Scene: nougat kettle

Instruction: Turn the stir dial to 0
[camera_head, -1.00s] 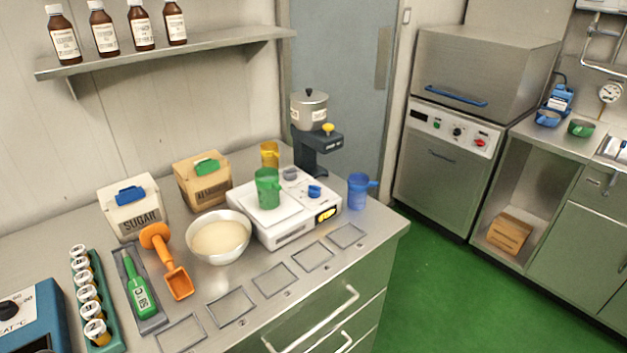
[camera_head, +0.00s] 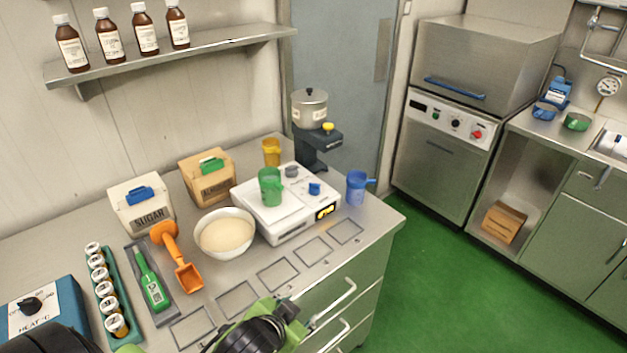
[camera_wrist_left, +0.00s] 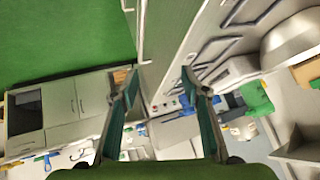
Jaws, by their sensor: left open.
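No label reading stir is legible. A blue heater box (camera_head: 60,297) stands at the near left of the counter, cut off by the picture edge. Its white face carries a black dial (camera_head: 32,304) above the words HEAT °C; part of the face is hidden by a black part of mine. A white scale-like unit (camera_head: 300,230) in the middle has a blue knob (camera_head: 314,188) and a yellow display. My left gripper (camera_wrist_left: 159,82) is open and empty in the left wrist view, near the counter's drawer front. A green and black arm part of mine shows at the bottom of the head view.
A vial rack (camera_head: 120,318), a green tool (camera_head: 152,288), an orange scoop (camera_head: 178,255) and a cream-filled bowl (camera_head: 225,233) crowd the counter left of the scale. A green cup (camera_head: 270,187) stands on the scale. Empty square outlines line the front edge.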

